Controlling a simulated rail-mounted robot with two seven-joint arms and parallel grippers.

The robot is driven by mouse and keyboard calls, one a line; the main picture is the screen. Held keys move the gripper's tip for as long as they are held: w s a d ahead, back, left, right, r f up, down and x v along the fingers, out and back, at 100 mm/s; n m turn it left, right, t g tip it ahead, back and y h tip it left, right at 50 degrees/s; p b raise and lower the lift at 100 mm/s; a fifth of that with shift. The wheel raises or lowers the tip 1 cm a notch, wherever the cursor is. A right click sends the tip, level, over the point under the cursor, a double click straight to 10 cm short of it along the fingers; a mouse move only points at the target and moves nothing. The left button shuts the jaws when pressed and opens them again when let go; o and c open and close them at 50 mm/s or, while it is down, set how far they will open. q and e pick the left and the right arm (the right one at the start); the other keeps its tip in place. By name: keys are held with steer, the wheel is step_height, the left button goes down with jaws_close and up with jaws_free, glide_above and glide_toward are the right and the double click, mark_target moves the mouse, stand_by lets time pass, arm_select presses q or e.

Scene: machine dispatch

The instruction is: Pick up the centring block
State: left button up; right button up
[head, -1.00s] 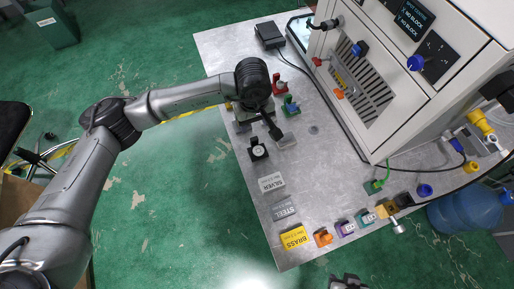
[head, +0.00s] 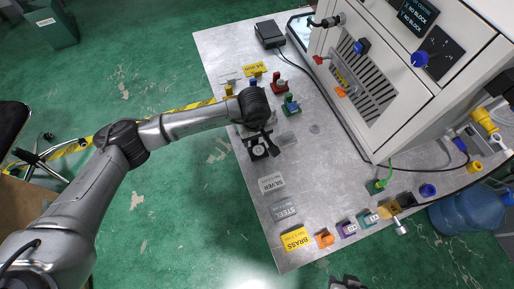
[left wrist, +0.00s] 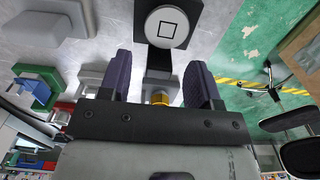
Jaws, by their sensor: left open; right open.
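A black block with a white round face bearing a square outline (head: 259,150) stands on the grey table near its left edge; I take it for the centring block. In the left wrist view its white face (left wrist: 167,27) is at top centre, with a dark part running down from it between the fingers. My left gripper (head: 261,138) is open around or just over this block, its dark fingers spread on either side; contact cannot be told. In the left wrist view both fingers (left wrist: 160,82) are apart. My right gripper (head: 348,283) shows only partly at the bottom edge.
Small coloured pieces line the front. A white machine (head: 385,140) fills the right.

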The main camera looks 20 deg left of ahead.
arm_select(q)
steer(key=shift+f, duration=0.7)
jaws_close()
